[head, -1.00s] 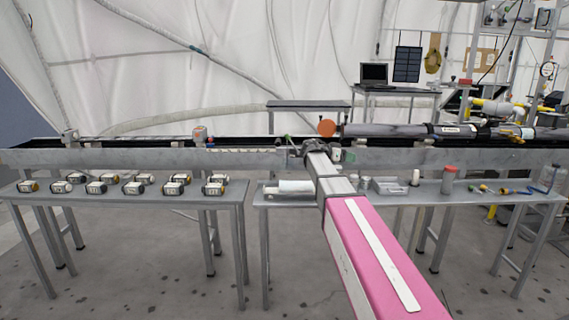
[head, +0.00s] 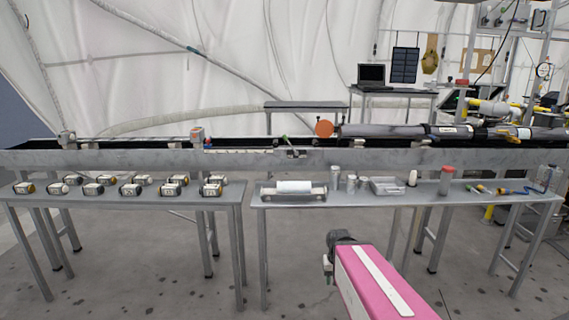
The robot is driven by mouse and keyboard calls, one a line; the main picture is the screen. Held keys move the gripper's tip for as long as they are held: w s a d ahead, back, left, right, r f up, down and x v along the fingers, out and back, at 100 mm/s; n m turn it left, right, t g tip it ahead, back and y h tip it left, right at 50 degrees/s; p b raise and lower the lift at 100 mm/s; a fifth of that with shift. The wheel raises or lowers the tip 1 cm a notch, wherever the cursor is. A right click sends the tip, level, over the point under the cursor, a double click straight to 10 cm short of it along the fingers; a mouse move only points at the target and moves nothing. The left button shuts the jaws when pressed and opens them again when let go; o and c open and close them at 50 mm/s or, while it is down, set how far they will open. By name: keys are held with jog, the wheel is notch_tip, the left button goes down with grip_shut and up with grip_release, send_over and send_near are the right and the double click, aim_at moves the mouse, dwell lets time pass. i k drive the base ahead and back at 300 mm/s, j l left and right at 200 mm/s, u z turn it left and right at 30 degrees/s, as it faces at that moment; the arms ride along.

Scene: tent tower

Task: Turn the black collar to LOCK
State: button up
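A long dark grey tube (head: 385,131) lies along the rail at the back right, with an orange round cap (head: 324,128) at its left end. Black bands sit near a white label on its right part, and a black section (head: 480,132) there may be the black collar. It is too small to read any LOCK mark. My pink arm link is low in the picture, in front of the right bench and well away from the tube. A dark joint is at its far end. I cannot make out my gripper's fingers.
The right bench (head: 350,204) holds a white roll in a cradle (head: 293,190), metal cups, a tray (head: 387,186) and a red-capped jar (head: 446,180). The left bench (head: 120,200) carries several black-and-white blocks. A grey rail (head: 130,159) runs behind both benches. Floor in front is clear.

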aim_at(481, 130)
jog(key=z, duration=1.35)
